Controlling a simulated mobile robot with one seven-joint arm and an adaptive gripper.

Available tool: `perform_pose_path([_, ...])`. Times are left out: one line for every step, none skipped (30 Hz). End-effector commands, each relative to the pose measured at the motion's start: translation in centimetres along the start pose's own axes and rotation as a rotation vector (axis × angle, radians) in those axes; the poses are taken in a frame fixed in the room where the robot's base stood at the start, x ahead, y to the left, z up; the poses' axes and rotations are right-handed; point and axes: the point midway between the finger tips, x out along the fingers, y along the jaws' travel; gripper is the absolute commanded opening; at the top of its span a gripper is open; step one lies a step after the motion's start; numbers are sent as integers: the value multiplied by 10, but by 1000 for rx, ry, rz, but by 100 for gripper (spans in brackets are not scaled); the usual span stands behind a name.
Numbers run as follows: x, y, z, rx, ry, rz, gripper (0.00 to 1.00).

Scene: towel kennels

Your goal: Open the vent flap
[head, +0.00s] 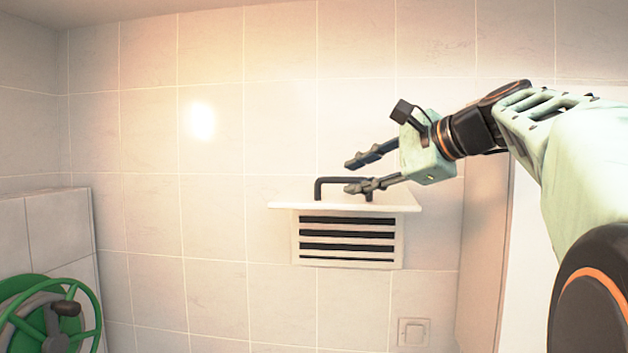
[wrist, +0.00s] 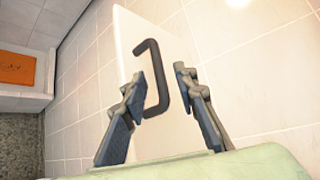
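The vent flap (head: 285,203) is a white panel sticking out from the tiled wall above a slatted vent grille (head: 346,240). A dark bar handle (head: 328,181) stands up on the flap. My gripper (head: 352,175) is open, its fingers apart, close to the handle's right part in the head view. In the wrist view the flap (wrist: 126,40) lies beyond the fingers. There the handle (wrist: 153,60) runs near the left fingertip, and the space between the fingertips of my gripper (wrist: 160,75) is partly crossed by it. I cannot tell whether a finger touches the handle.
A green hose reel (head: 35,310) is at the lower left, by a tiled low wall (head: 45,230). A light switch (head: 413,331) is on the wall below and right of the vent. An orange item (wrist: 15,68) shows at the left of the wrist view. The wall left of the flap is clear.

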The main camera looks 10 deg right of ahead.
Motion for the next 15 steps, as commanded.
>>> perform_pose_path([-13,-1,0,-1,3,-3,27])
perform_pose_path([-20,-1,0,-1,3,-3,27])
perform_pose_path([-29,-1,0,-1,3,-4,27])
perform_pose_path([-35,-1,0,-1,3,-3,27])
perform_pose_path([-41,-1,0,-1,3,-3,27])
perform_pose_path([-48,-1,0,-1,3,-3,27])
perform_pose_path([-54,-1,-1,0,3,-2,27])
perform_pose_path([-58,0,0,0,2,-2,27])
perform_pose_path([-64,0,0,-1,2,-2,27])
perform_pose_path([-68,0,0,-1,1,-1,27])
perform_pose_path([-71,-1,0,-1,0,-2,27])
perform_pose_path([-75,-1,0,-1,1,-2,27])
perform_pose_path([-77,-1,0,-1,0,-2,27])
perform_pose_path([-79,0,0,-1,0,-2,27])
perform_pose_path([-80,0,1,-1,-1,-1,27])
